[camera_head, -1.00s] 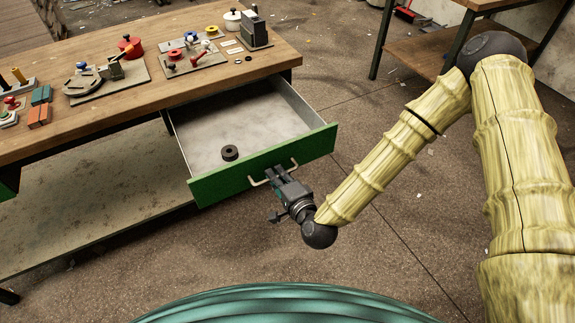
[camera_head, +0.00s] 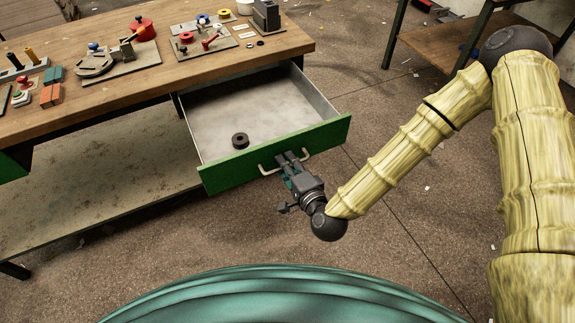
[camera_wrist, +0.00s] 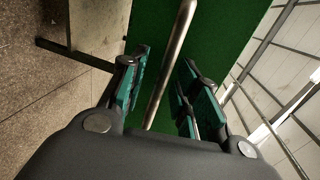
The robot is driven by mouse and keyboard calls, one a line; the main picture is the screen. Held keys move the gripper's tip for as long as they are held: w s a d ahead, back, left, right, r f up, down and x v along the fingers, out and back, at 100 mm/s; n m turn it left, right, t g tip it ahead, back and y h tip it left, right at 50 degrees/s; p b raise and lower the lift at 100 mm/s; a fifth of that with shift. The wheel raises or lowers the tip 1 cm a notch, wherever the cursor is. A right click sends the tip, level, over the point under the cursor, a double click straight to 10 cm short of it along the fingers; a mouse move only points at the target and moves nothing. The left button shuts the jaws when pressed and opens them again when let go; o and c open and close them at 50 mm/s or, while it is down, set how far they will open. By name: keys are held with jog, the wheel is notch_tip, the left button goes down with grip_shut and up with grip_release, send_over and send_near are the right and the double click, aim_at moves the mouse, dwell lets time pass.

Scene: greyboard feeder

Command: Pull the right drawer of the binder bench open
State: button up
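The right drawer is pulled well out of the binder bench (camera_head: 150,82). Its green front (camera_head: 225,177) faces me and its grey inside (camera_head: 210,103) shows. A pale bar handle (camera_head: 265,169) is on the front; the bar also shows in the wrist view (camera_wrist: 172,62). My gripper (camera_head: 290,160) is at the handle's middle. In the wrist view my gripper's fingers (camera_wrist: 163,88) stand apart, one on each side of the bar, with gaps visible between bar and fingers.
A dark ring (camera_head: 240,140) lies in the drawer. Fixtures, a red pot (camera_head: 143,30) and coloured blocks (camera_head: 50,95) stand on the bench top. A second table (camera_head: 430,45) is at the back right. Floor in front of the drawer is clear.

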jog(key=shift+s, duration=0.1)
jog(key=v, duration=1.2)
jog(key=s+d+f+n+g+h+p, duration=0.1)
jog(key=s+d+f+n+g+p, duration=0.1)
jog(key=s+f+n+g, duration=0.3)
jog(key=s+d+f+n+g+h+p, duration=0.1)
jog(key=s+d+f+g+p, duration=0.15)
jog(key=f, duration=0.35)
jog(key=s+d+f+n+g+h+p, duration=0.1)
jog(key=s+d+f+n+g+h, duration=0.1)
jog(key=s+d, duration=0.3)
jog(key=s+d+f+n+g+h+p, duration=0.1)
jog(key=s+d+f+n+g+h, duration=0.2)
jog(key=s+d, duration=0.3)
jog(key=d+g+h, duration=0.1)
jog(key=d, duration=0.4)
jog(key=shift+s+d, duration=0.25)
jog(key=shift+s, duration=0.05)
